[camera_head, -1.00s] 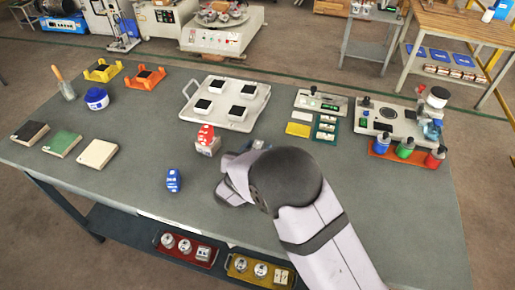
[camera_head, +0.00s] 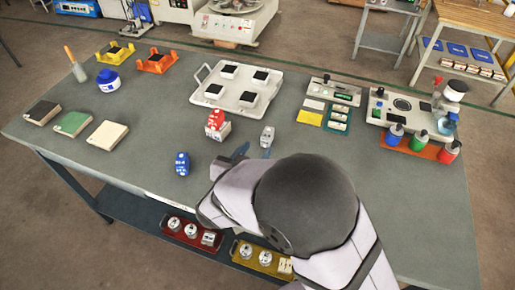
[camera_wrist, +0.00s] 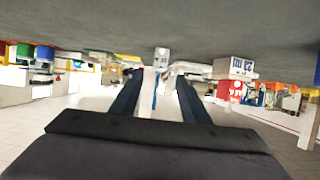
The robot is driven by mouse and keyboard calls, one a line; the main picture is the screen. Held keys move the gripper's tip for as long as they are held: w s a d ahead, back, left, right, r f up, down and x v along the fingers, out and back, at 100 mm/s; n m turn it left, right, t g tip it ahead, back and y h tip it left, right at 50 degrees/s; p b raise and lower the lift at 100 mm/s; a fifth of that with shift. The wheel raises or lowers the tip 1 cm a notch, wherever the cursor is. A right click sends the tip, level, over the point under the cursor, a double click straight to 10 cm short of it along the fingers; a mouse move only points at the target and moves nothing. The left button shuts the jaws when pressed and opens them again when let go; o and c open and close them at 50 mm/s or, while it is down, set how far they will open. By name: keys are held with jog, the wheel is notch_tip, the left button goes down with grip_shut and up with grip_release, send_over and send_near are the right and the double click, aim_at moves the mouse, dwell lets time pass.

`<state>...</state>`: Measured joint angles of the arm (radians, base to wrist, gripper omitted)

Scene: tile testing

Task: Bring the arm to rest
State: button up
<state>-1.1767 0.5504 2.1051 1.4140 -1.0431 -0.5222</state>
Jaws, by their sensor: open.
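My gripper (camera_head: 252,154) is low over the front middle of the grey table (camera_head: 150,168); my arm hides much of it. In the wrist view my gripper (camera_wrist: 157,98) has its two dark fingers apart, with nothing held between them. A small grey block (camera_head: 267,136) stands just beyond the fingertips. It also shows in the wrist view (camera_wrist: 162,55), beyond the gap between the fingers. The wrist picture is upside down, with the table at the top.
A red item on a white block (camera_head: 216,124) and a blue bottle (camera_head: 182,163) stand left of my gripper. A white tray with dark tiles (camera_head: 207,96) lies behind. A test device (camera_head: 405,105) and coloured bottles (camera_head: 421,139) are at right. The right front table is clear.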

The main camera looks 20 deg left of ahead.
dwell(0.4)
